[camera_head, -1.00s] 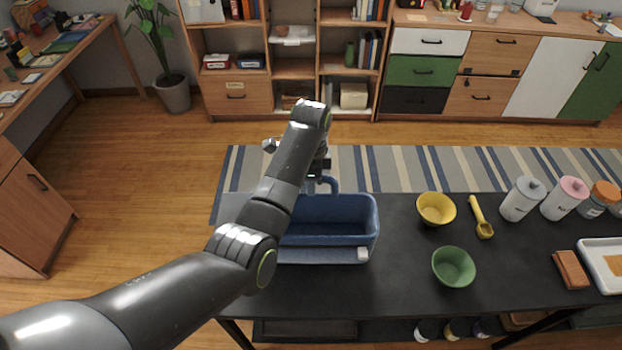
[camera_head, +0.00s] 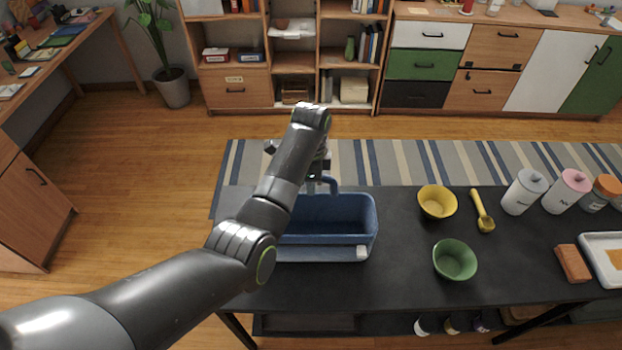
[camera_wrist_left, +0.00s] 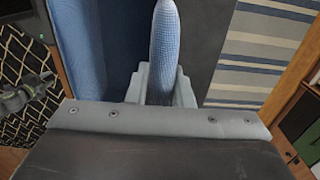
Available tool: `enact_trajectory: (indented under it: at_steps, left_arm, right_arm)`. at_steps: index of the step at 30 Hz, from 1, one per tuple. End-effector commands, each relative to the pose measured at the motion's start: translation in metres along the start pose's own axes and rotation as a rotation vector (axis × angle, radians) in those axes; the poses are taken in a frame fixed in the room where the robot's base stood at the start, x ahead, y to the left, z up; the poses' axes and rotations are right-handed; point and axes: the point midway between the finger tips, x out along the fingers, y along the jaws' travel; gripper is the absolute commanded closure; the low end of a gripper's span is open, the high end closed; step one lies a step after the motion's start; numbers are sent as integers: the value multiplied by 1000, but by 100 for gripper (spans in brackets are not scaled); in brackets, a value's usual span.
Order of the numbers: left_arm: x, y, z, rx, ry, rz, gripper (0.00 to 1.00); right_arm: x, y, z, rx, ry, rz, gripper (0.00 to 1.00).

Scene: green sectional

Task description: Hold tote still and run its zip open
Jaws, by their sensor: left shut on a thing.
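The blue tote (camera_head: 368,235) stands on the dark table, partly behind my left arm. Its top is open and I see into its inside. A flap or strip lies along its near side, with a small white tab (camera_head: 361,252) at the right end. My left gripper (camera_head: 318,180) is at the tote's far side, shut on the blue handle (camera_head: 331,186). In the left wrist view the handle (camera_wrist_left: 164,45) runs between the fingers (camera_wrist_left: 160,88). The tote's left part is hidden by my arm. My right gripper is not in view.
A yellow bowl (camera_head: 437,202), a green bowl (camera_head: 454,260) and a yellow scoop (camera_head: 483,212) stand right of the tote. Lidded jars (camera_head: 524,192), a brown block (camera_head: 571,263) and a white tray (camera_head: 590,240) are farther right. The table front between tote and green bowl is clear.

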Motion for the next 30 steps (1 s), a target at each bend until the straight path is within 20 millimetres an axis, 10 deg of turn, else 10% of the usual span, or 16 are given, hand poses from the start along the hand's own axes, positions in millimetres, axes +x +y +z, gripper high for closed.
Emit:
enact_trajectory:
  at_steps: [30]
  left_arm:
    - [20, 0, 0, 0, 0, 0, 100]
  right_arm:
    - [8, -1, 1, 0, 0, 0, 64]
